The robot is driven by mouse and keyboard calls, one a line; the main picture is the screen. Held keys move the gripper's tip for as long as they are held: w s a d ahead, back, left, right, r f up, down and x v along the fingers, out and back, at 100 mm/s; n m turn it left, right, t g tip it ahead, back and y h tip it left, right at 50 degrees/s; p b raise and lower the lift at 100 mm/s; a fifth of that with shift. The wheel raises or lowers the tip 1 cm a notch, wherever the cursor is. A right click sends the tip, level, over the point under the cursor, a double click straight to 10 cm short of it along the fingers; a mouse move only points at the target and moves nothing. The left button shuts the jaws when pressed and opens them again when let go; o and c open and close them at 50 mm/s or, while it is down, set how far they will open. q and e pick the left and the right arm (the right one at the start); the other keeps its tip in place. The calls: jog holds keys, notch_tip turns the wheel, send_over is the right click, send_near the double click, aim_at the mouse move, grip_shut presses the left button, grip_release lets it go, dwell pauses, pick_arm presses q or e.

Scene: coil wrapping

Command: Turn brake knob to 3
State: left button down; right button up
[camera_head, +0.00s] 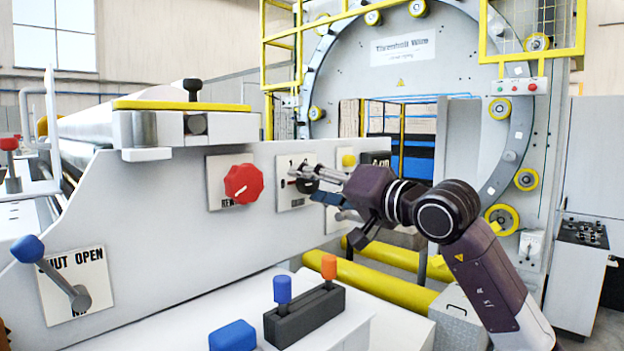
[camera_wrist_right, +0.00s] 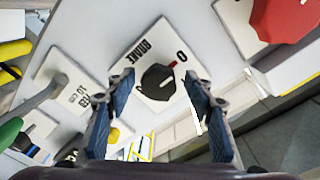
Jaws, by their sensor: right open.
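The brake knob (camera_wrist_right: 158,80) is a small black knob with a red mark, on a white plate (camera_wrist_right: 150,57) reading "BRAKE" and a 0. The red mark points towards the 0. In the head view the brake plate (camera_head: 284,193) is on the grey machine panel, with the knob partly hidden by my gripper. My right gripper (camera_head: 308,184) is at the plate with its fingers apart. In the right wrist view its two blue-padded fingers (camera_wrist_right: 157,92) appear either side of the knob, and nothing is between them that I can see held. Contact cannot be told. My left gripper is not in view.
A red knob (camera_head: 243,184) sits just left of the brake plate. A yellow button (camera_head: 348,160) is to its right. A blue-ended lever (camera_head: 28,249) is at far left. Blue and orange levers (camera_head: 283,289) stand on a black block in front. Yellow rollers (camera_head: 385,287) lie below.

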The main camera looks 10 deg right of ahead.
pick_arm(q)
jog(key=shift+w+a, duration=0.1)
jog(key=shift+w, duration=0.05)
pick_arm(e)
jog(key=shift+s+d, duration=0.1)
jog(key=shift+d, duration=0.05)
jog(key=shift+c, duration=0.9)
jog(key=c, duration=1)
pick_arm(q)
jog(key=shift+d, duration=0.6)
